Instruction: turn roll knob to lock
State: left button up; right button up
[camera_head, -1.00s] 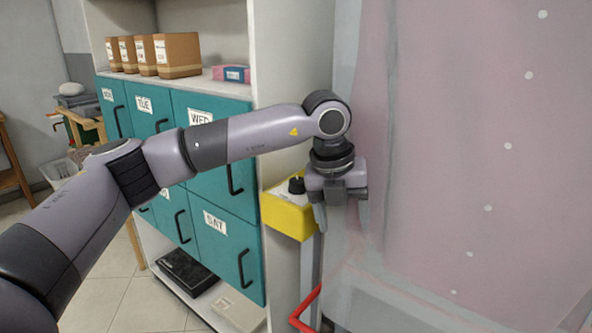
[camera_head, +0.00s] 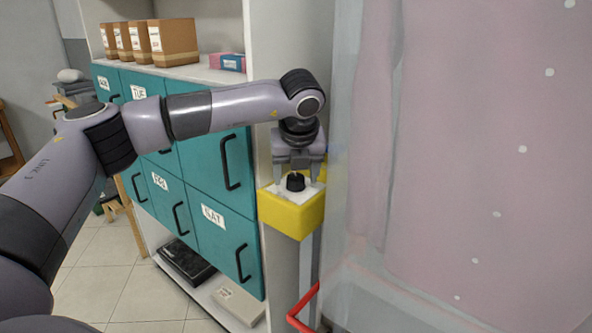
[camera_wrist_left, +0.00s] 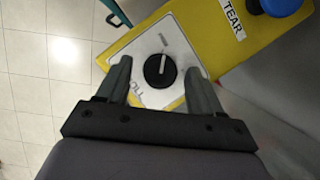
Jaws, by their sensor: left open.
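The roll knob (camera_head: 295,182) is black and round and sits on a white plate on top of a yellow box (camera_head: 292,214). In the left wrist view the knob (camera_wrist_left: 160,70) has a pale pointer line directed toward the top of the picture. Part of a word, "OLL", shows on the plate near the left finger; other lettering above the knob is too small to read surely. My left gripper (camera_head: 298,175) is above the box. In the left wrist view its open fingers (camera_wrist_left: 160,85) stand on either side of the knob, with gaps visible. My right gripper is not in view.
A blue round button (camera_wrist_left: 282,5) and a "TEAR" label (camera_wrist_left: 232,22) are on the same yellow box. A shelf with teal drawers (camera_head: 215,165) stands to the left. A translucent pink-backed panel (camera_head: 480,150) is close on the right. A red bar (camera_head: 302,308) is below.

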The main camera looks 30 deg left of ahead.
pick_arm(q)
jog(key=shift+f, duration=0.15)
jog(key=c, duration=1)
